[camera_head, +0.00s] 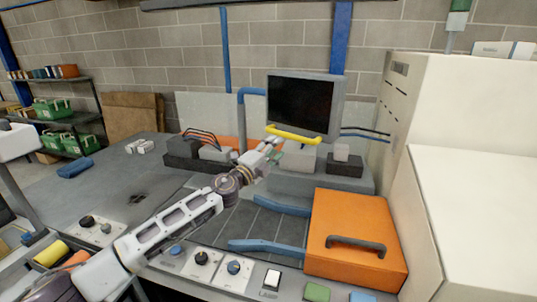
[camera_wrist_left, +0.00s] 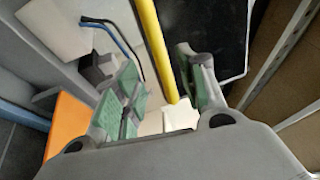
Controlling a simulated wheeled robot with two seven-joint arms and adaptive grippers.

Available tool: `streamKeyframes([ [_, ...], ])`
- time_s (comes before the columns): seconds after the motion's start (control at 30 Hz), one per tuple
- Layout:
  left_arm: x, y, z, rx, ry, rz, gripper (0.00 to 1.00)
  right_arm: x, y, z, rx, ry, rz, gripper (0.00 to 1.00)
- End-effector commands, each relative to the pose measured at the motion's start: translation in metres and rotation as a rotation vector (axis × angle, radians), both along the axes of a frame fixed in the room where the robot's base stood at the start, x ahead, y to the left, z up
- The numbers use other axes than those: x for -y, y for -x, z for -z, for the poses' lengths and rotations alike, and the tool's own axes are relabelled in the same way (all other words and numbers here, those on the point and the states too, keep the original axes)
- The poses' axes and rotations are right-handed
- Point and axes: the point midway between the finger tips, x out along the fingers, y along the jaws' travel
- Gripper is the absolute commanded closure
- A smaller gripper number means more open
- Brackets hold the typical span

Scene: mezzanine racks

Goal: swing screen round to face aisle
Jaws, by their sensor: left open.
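The screen (camera_head: 300,103) is a dark panel in a grey frame, held up on a blue arm (camera_head: 242,92) above the bench. A yellow handle (camera_head: 296,135) runs along its lower edge. My left gripper (camera_head: 271,149) is just below the handle's left end. In the left wrist view, the gripper (camera_wrist_left: 166,92) is open with green-padded fingers. The yellow handle (camera_wrist_left: 154,45) shows between the fingers there, and I cannot tell if either touches it. The dark screen (camera_wrist_left: 221,38) is beside the right-hand finger. My right gripper is not in view.
An orange box (camera_head: 355,240) with a dark handle stands at the bench's front right, beside blue bars (camera_head: 268,245). A tall white cabinet (camera_head: 470,100) closes off the right. Knobs (camera_head: 201,258) line the front edge. The grey bench top (camera_head: 120,185) at left is mostly clear.

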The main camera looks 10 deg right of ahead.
Motion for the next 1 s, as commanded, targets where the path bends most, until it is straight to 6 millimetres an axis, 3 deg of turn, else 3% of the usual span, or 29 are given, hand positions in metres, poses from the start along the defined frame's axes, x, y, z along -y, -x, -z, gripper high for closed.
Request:
streamKeyframes([
  [0.4, -0.020, 0.017, 0.006, -0.001, -0.001, 0.000, 0.59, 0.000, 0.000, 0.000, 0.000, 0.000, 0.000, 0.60],
  [1.0, -0.022, 0.020, 0.007, -0.013, 0.015, -0.005, 0.59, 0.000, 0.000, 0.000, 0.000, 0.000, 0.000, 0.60],
])
